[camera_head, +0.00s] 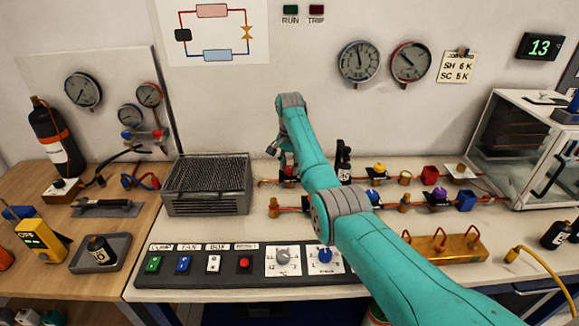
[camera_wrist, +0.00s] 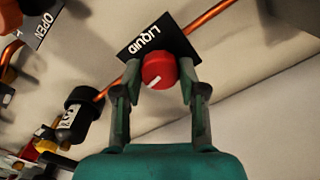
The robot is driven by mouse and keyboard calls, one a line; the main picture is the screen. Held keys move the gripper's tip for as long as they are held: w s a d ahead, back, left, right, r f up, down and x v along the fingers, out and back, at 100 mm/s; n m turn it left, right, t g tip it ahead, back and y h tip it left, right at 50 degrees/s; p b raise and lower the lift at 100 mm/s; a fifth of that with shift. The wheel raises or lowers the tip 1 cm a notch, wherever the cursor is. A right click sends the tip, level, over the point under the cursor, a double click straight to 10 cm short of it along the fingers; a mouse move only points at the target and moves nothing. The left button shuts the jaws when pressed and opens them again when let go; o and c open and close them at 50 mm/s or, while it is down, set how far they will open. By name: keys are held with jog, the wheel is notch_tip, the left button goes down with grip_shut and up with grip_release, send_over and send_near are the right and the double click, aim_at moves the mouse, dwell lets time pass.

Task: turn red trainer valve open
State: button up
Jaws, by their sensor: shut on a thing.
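The red trainer valve (camera_wrist: 158,71) is a round red knob with a white mark pointing to the lower left in the wrist view. It sits on a copper pipe in front of a black plate (camera_wrist: 150,45) lettered LIQUID. My gripper (camera_wrist: 160,76) has one finger on each side of the knob and is shut on it. In the head view, my gripper (camera_head: 287,160) is at the back of the bench and the red valve (camera_head: 288,171) is mostly hidden under it.
A yellow-topped valve (camera_head: 378,169) sits farther along the pipe. A grey finned unit (camera_head: 207,186) is at the left. The switch panel (camera_head: 215,280) lies along the front edge.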

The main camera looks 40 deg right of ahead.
aim_at(290, 168)
jog(key=n, duration=0.4)
jog(key=shift+n, duration=0.3)
jog(key=n, duration=0.3)
jog(key=shift+n, duration=0.3)
jog(key=n, duration=0.4)
jog(key=shift+n, duration=2)
jog(key=o, duration=1.1)
jog(key=shift+o, duration=0.2)
notch_tip(290, 168, up, 12)
